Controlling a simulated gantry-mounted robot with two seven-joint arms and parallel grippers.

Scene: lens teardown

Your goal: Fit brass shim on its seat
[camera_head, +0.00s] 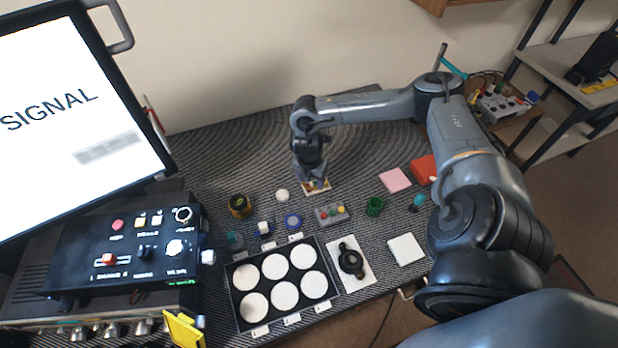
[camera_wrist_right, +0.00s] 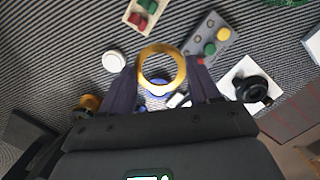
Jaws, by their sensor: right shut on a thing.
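My right gripper (camera_head: 314,180) is over the middle of the mat, pointing down. In the right wrist view its two dark fingers (camera_wrist_right: 162,80) are shut on the brass shim (camera_wrist_right: 181,68), a gold ring held flat between the tips. In the head view I cannot make out the shim at the fingertips. A black lens part (camera_head: 350,261) stands on a white plate (camera_head: 362,285), apart from the shim; it also shows in the right wrist view (camera_wrist_right: 254,88). I cannot tell for sure which part is the seat. My left gripper is not in view.
A black tray (camera_head: 238,294) with several white discs lies at the front. A grey button block (camera_head: 332,214), blue ring (camera_head: 293,221), white disc (camera_head: 282,195), black-and-gold part (camera_head: 240,206) and green cup (camera_head: 375,206) stand around. A control box (camera_head: 95,250) and screen are left.

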